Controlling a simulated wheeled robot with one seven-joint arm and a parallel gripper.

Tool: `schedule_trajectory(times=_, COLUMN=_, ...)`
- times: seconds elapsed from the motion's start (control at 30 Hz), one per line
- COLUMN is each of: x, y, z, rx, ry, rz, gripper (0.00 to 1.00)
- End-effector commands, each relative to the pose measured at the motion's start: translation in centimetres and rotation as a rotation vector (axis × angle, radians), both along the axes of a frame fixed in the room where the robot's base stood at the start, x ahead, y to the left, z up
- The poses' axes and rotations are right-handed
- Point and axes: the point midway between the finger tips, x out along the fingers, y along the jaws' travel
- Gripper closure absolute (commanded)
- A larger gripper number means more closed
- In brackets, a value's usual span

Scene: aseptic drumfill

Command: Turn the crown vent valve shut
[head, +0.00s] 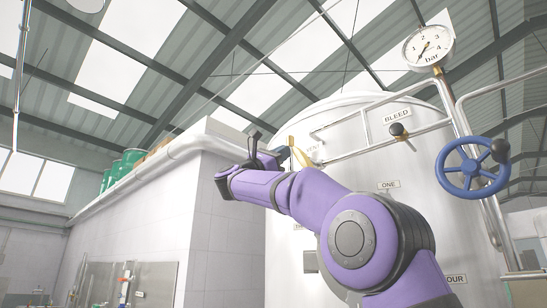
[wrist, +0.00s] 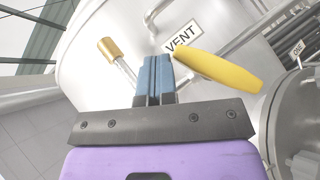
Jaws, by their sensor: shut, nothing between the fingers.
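The crown vent valve's long yellow lever (wrist: 220,69) lies slantwise in the wrist view, below the VENT label (wrist: 182,37). A brass-capped stem (wrist: 112,50) stands left of it. In the wrist view my gripper (wrist: 155,62) has its blue-grey fingers shut together with nothing between them. The fingertips are close beside the lever's left end; I cannot tell whether they touch it. The lever's pivot is hidden. In the head view a yellow part of the valve (head: 297,152) shows behind my arm, and my gripper (head: 253,136) is left of it.
The steel tank (head: 350,120) carries a railing pipe, a BLEED label (head: 397,115) with a black-knobbed valve (head: 397,130), a pressure gauge (head: 429,46) and a blue handwheel (head: 472,168) at right. A white wall block (head: 225,200) with a pipe along its top stands left.

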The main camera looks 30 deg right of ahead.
Motion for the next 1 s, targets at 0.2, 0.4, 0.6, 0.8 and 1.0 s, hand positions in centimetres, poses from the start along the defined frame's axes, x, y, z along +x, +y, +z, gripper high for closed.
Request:
schedule_trajectory(times=0.2, x=-0.5, y=-0.6, z=0.9, rx=0.0, ry=0.002, rz=-0.001, gripper=1.0)
schedule_trajectory(times=0.4, x=-0.8, y=-0.7, z=1.4, rx=-0.001, ry=0.003, rz=-0.001, gripper=1.0)
schedule_trajectory(times=0.6, x=-0.9, y=-0.7, z=1.5, rx=-0.001, ry=0.004, rz=0.0, gripper=1.0)
schedule_trajectory(times=0.8, x=-0.9, y=-0.7, z=1.5, rx=-0.001, ry=0.004, rz=0.0, gripper=1.0)
schedule_trajectory(times=1.0, x=-0.9, y=-0.7, z=1.5, rx=-0.001, ry=0.004, rz=0.0, gripper=1.0)
